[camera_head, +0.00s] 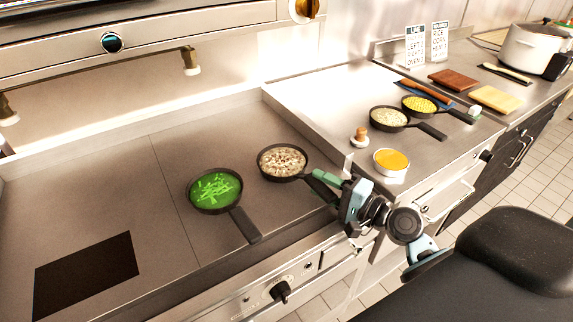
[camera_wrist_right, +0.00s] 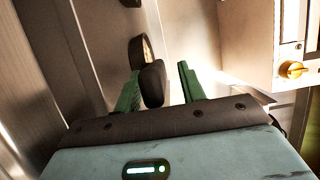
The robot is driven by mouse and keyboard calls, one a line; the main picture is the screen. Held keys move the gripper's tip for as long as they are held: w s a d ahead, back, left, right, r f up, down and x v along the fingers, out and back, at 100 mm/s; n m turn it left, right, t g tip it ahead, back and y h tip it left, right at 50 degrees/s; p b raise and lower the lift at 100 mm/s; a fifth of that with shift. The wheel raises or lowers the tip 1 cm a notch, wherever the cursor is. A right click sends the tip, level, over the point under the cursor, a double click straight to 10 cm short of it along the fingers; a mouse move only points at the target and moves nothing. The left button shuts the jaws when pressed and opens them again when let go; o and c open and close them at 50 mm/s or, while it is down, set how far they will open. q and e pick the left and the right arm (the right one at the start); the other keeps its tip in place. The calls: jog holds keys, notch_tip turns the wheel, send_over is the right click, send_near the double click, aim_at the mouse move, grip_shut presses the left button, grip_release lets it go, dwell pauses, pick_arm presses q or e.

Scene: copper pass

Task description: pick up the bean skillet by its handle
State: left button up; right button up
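A black skillet of green strips that look like green beans (camera_head: 214,188) sits on the steel griddle, its handle pointing to the lower right. Right of it is a black skillet of pale and brown speckled pieces (camera_head: 282,161), perhaps mushrooms or beans. My right gripper (camera_head: 322,185) is at this second skillet's handle, well right of the green one. In the right wrist view the fingers are open, with the dark handle end (camera_wrist_right: 152,85) between them, closer to the left finger. A gap shows at the right finger. My left gripper is not in view.
On the right counter are two more skillets, one pale (camera_head: 388,117) and one of corn (camera_head: 419,104), an orange-topped container (camera_head: 391,161) and cutting boards (camera_head: 495,99). A raised steel edge (camera_head: 300,127) divides the surfaces. The griddle's left side is mostly clear.

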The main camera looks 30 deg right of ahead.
jog(key=shift+w+a, duration=0.15)
jog(key=shift+w, duration=0.2)
grip_shut()
jog(key=shift+f, duration=0.1)
dwell(1.1)
jog(key=shift+r, duration=0.2)
